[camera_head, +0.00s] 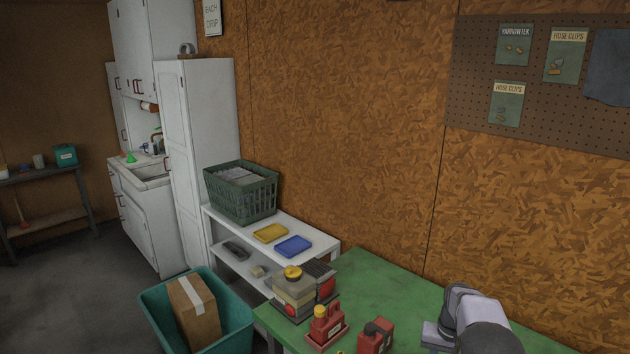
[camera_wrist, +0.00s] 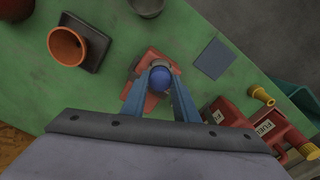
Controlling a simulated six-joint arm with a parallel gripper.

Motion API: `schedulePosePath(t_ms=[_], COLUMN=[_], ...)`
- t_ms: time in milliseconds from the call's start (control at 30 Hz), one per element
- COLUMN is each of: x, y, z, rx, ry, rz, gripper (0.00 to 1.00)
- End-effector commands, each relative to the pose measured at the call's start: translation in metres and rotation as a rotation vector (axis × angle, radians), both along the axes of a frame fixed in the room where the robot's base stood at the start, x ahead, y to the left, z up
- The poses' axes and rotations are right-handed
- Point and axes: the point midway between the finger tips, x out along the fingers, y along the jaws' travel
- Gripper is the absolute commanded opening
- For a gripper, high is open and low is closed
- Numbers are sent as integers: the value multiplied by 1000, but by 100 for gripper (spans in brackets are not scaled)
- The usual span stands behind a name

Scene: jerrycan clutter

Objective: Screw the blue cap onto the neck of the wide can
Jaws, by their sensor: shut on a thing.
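My gripper (camera_wrist: 157,73) shows in the wrist view with its two blue-grey fingers shut on the round blue cap (camera_wrist: 160,79). Below the cap is a red object (camera_wrist: 151,101), mostly hidden by the cap and fingers. It may be a can, but I cannot tell if it is the wide one or whether the cap touches a neck. In the head view, a red can with a dark top (camera_head: 374,338) stands on the green bench, left of my arm. The gripper and cap are outside the head view.
The wrist view shows an orange round opening (camera_wrist: 67,46), a grey-blue square (camera_wrist: 214,58) and a fuel can (camera_wrist: 232,118) at right.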

Motion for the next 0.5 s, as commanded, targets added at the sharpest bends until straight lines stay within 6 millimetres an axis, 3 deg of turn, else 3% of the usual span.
schedulePosePath(t_ms=[300,500], x=[0,0], y=[0,0], z=[0,0], rx=[0,0], ry=[0,0], rz=[-319,-382], gripper=[7,7])
